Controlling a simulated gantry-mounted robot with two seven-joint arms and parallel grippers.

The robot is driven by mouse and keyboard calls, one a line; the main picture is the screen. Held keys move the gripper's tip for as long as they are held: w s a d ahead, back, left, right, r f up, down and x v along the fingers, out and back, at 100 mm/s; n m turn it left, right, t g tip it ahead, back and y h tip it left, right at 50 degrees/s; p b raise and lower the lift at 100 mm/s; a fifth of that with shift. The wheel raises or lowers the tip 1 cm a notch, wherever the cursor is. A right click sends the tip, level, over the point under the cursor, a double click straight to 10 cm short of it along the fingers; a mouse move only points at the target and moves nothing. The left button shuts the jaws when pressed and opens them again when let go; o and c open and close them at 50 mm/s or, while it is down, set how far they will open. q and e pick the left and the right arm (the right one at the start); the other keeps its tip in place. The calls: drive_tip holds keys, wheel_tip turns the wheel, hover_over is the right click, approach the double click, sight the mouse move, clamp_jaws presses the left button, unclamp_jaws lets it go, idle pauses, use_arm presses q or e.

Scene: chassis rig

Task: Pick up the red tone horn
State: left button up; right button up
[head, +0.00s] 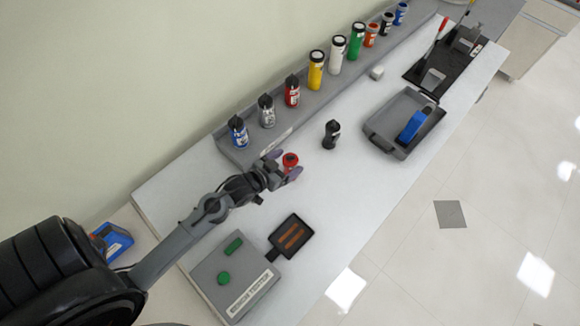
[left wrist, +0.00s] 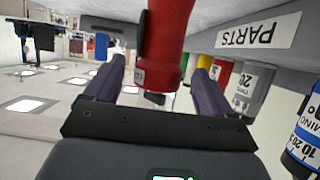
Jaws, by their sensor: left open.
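The red tone horn (head: 290,160) stands on the white bench, in front of the shelf. My left gripper (head: 284,166) is at it, with its purple-grey fingers open on either side. In the left wrist view, the horn's red body (left wrist: 165,42) shows large between the two fingers (left wrist: 160,72). A gap shows between the horn and each finger there. Part of the horn is hidden by the gripper in the head view. My right gripper is in neither view.
A dark bottle (head: 331,134) stands just beyond the horn. A grey shelf (head: 285,130) holds several coloured bottles and cans along the wall. A grey tray (head: 378,137) with a blue item (head: 412,126) is at the right. A green-buttoned box (head: 232,275) sits nearer.

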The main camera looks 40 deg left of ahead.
use_arm(q)
drive_tip(key=shift+x, duration=1.85)
drive_tip(key=shift+d, duration=0.1)
drive_tip(key=shift+c, duration=0.2)
drive_tip(key=c, duration=1.2)
drive_tip(key=shift+r, duration=0.1)
drive_tip(key=shift+c, duration=0.3)
drive_tip(key=shift+r, duration=0.1)
